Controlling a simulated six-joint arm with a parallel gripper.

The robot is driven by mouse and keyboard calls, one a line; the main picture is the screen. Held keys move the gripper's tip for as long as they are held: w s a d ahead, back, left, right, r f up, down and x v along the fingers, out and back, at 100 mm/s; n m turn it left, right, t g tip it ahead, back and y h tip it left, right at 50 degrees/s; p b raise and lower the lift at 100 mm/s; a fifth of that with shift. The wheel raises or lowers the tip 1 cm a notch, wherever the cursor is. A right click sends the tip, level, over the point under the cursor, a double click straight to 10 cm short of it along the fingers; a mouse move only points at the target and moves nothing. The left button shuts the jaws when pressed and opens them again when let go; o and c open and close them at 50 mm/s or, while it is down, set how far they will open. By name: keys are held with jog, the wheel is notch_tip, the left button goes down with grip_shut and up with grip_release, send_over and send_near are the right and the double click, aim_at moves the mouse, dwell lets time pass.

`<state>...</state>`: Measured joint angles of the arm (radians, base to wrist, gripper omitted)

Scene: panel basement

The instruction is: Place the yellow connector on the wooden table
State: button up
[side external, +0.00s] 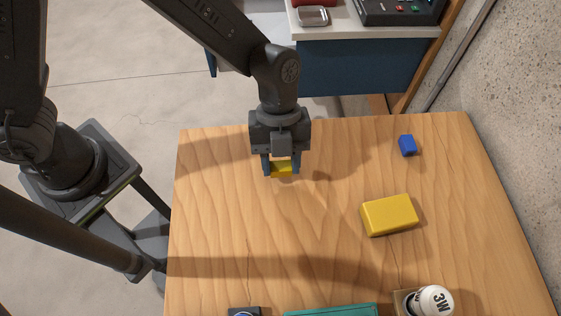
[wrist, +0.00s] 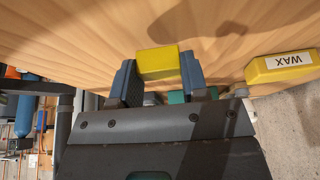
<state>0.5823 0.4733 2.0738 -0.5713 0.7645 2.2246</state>
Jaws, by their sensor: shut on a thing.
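The yellow connector (side external: 282,169) is a small yellow block between the fingers of my gripper (side external: 281,166) in the side external view. It also shows in the wrist view (wrist: 158,62), where both fingers of my gripper (wrist: 158,78) press on its sides. My gripper is shut on it, over the far left part of the wooden table (side external: 225,210). The wood also fills the upper part of the wrist view (wrist: 90,30). I cannot tell whether the connector touches the tabletop.
A small blue block (side external: 407,145) lies at the far right. The table's middle is clear.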

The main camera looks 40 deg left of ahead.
jog(key=shift+f, duration=0.8)
jog(key=o, duration=0.9)
jog(key=shift+f, duration=0.1)
jog(key=v, duration=1.2)
jog(key=shift+r, duration=0.2)
